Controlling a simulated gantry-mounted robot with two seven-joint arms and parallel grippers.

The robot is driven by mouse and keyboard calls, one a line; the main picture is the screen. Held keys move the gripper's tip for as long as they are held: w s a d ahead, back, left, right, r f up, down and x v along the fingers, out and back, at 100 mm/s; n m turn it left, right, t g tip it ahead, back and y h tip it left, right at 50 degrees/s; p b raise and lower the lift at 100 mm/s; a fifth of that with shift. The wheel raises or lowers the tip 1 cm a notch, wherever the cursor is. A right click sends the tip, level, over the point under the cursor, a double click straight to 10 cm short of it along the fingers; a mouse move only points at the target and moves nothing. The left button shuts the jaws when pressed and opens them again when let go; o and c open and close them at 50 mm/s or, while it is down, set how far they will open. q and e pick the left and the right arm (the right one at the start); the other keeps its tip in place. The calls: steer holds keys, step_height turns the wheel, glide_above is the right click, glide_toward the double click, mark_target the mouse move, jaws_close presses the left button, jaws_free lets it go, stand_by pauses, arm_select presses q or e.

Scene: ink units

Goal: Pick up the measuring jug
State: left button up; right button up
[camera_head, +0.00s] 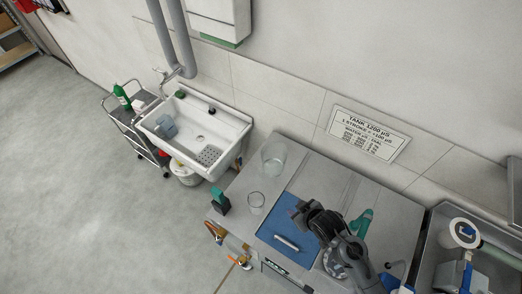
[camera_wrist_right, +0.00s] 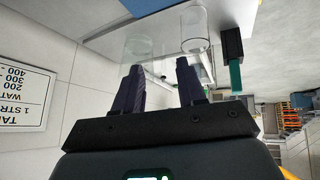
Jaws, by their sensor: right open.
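Two clear vessels stand on the grey bench; I cannot tell for certain which is the measuring jug. The larger one (camera_head: 272,158) is near the wall, and it also shows faintly in the right wrist view (camera_wrist_right: 138,46). The smaller one (camera_head: 256,201) stands nearer the front edge, and it shows in the right wrist view (camera_wrist_right: 195,30) too. Both look upright and empty. My right gripper (camera_head: 303,212) is open and empty above the blue mat, to the right of both vessels. In the wrist view its two dark fingers (camera_wrist_right: 158,68) point toward the vessels, apart from them. My left gripper is not in view.
A blue mat (camera_head: 268,235) with a metal cylinder (camera_head: 287,243) lies below my right arm. A green-and-dark block (camera_head: 221,201) stands at the bench's left edge. A teal-handled item (camera_head: 362,222) lies right of my arm. A white sink (camera_head: 218,128) is farther left.

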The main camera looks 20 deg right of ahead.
steer(key=w+f+t+y+b, duration=0.1)
steer(key=w+f+t+b, duration=0.15)
steer(key=w+f, duration=0.5)
steer(key=n+t+y+b, duration=0.1)
steer(key=t+y+b, duration=0.1)
steer(key=y+b, duration=0.25)
glide_toward(260, 175)
steer(key=f, duration=0.2)
steer(key=shift+t+h, duration=0.25)
steer(key=shift+h, duration=0.1)
steer(key=b+x, duration=0.4)
steer(key=x, duration=0.1)
steer(key=shift+w+a+r+b, duration=0.1)
steer(key=shift+w+b, duration=0.05)
steer(key=shift+b, duration=0.15)
steer(key=shift+w+a+b, duration=0.25)
steer(key=shift+w+b, duration=0.25)
steer(key=shift+w, duration=0.1)
steer(key=b+x, duration=0.4)
steer(key=shift+s+f+b, duration=0.1)
steer(key=shift+f+b, duration=0.15)
steer(key=shift+b, duration=0.15)
steer(key=shift+w+a+f+b, duration=0.1)
steer(key=shift+w+a+b, duration=0.15)
steer(key=shift+w+b, duration=0.35)
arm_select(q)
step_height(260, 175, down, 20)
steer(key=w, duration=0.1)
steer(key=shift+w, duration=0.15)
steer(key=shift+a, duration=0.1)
